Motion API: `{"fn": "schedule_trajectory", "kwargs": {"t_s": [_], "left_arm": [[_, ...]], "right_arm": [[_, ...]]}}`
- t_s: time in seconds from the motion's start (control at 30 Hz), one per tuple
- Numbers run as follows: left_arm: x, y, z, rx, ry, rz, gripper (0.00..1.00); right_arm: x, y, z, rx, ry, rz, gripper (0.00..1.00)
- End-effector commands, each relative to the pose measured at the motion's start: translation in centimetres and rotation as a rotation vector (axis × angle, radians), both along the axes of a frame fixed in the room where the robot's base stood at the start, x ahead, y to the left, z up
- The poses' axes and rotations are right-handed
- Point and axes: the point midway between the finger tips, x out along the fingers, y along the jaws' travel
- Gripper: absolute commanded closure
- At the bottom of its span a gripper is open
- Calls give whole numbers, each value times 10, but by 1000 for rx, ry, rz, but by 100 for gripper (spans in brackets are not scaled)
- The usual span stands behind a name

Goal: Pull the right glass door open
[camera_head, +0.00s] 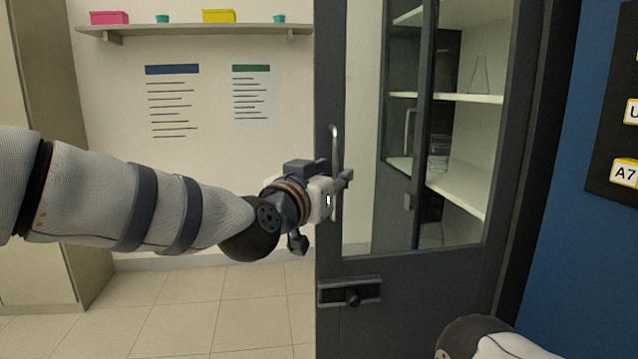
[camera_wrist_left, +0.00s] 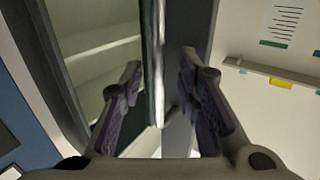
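The glass door (camera_head: 327,90) has a dark frame and fills the middle of the head view. It seems to stand swung out, with wall and floor visible past its left edge. Its upright silver handle (camera_head: 335,145) is near that edge. My left gripper (camera_head: 344,182) is at the handle's lower half. In the left wrist view the handle (camera_wrist_left: 154,55) runs between the two spread fingers of the gripper (camera_wrist_left: 163,70), with gaps visible on both sides. My right gripper is not in view.
Through the glass, white cabinet shelves (camera_head: 465,98) hold a flask (camera_head: 480,75) and other glassware. A dark latch box (camera_head: 349,291) sits low on the door. A wall shelf (camera_head: 190,30) holds small boxes. A blue wall (camera_head: 570,200) is at right. Tiled floor (camera_head: 200,310) at left is clear.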

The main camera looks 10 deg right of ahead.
Motion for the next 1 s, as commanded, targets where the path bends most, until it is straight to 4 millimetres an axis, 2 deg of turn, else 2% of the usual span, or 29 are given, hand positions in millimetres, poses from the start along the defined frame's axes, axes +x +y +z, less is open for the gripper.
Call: {"fn": "schedule_trajectory", "kwargs": {"t_s": [0.2, 0.4, 0.53, 0.8, 0.87, 0.97, 1.0], "left_arm": [[-43, 36, 1, 2, -1, 1, 70], [-72, 59, 1, 1, -1, 1, 70], [-78, 63, 0, 1, -1, 1, 70], [-79, 64, -3, 2, 6, 1, 70], [-79, 67, -18, 11, 40, 5, 70], [-84, 83, -84, 50, 181, 23, 70], [-91, 93, -120, 72, 263, 34, 70]], "right_arm": [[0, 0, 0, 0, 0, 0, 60], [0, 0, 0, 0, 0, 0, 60], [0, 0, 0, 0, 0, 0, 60], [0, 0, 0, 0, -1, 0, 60], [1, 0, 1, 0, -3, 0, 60], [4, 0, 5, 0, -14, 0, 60], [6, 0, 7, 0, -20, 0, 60]]}}
